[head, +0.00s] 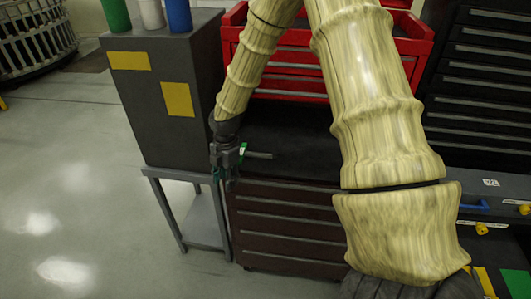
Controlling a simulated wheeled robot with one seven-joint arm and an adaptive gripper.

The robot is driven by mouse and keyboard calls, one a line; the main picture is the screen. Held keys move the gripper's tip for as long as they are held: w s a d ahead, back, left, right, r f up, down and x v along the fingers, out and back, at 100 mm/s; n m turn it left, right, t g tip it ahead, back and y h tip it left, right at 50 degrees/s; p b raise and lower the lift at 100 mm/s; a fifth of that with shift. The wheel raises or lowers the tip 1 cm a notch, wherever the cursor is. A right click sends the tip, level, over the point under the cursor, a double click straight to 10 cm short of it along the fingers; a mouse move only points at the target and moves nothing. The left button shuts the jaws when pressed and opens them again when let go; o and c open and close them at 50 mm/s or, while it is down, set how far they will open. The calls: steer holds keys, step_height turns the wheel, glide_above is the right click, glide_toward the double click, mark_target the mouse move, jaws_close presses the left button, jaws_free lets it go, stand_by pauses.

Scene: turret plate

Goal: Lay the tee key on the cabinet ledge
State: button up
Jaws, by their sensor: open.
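The tee key (260,155) appears as a short grey bar pointing right, with a green part at its left end. It lies over or on the dark cabinet ledge (305,135), in front of the red tool chest; I cannot tell whether it touches. My gripper (226,172) is open and points down at the ledge's left edge, right beside the key's green end. It hides part of the key, and I cannot tell whether the fingers are around it.
A grey cabinet (165,100) with green, white and blue cylinders on top stands close to the left. A red tool chest (290,72) stands behind the ledge. A blue handle (475,206) shows at right. Open floor (75,190) lies at left.

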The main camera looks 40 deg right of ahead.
steer(key=s+a+f+m, duration=0.5)
steer(key=s+f, duration=0.3)
steer(key=s+a+f+m, duration=0.4)
steer(key=s+f+m, duration=0.1)
steer(key=s+f, duration=0.25)
steer(key=s+a+f+m, duration=0.1)
steer(key=s+f+m, duration=0.2)
steer(key=s, duration=0.6)
steer(key=s+a+f+m+h, duration=0.1)
steer(key=s+f+m, duration=0.3)
steer(key=s+m, duration=0.4)
steer(key=shift+s, duration=1.1)
steer(key=shift+f, duration=0.1)
